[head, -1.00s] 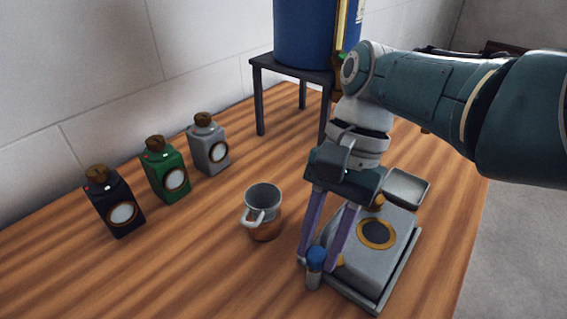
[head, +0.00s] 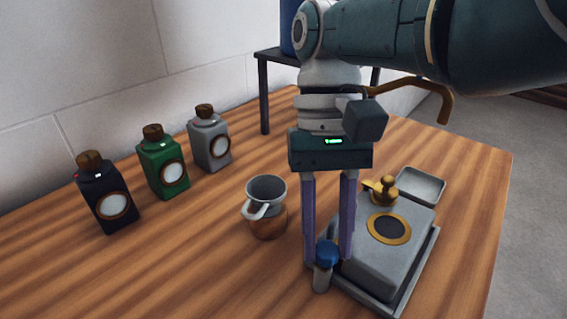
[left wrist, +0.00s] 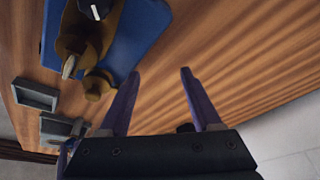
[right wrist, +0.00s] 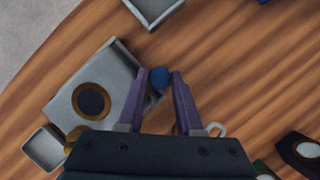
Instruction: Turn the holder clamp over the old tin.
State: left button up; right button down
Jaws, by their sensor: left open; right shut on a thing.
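My right gripper (head: 327,262) points down and is shut on a blue-capped grey handle (head: 322,279), at the near left edge of a grey box with a brass ring (head: 356,250). The blue cap also shows between the fingertips in the right wrist view (right wrist: 159,77). This handle may belong to the holder clamp; I cannot tell. A shallow grey tray (head: 421,184) lies behind the box, and another tray (right wrist: 152,8) is at the top of the right wrist view. I cannot tell which is the old tin. My left gripper (left wrist: 160,76) is open and empty.
A grey cup on a copper-coloured base (head: 267,221) stands left of the box. Black (head: 108,197), green (head: 163,163) and grey (head: 209,140) bottles stand at the left. The wooden front left is clear.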

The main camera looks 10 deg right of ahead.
pick_arm(q)
jog(key=shift+f, duration=0.1)
dwell(0.4)
pick_arm(e)
jog(key=c, duration=0.6)
grip_release()
jog(key=shift+o, duration=0.2)
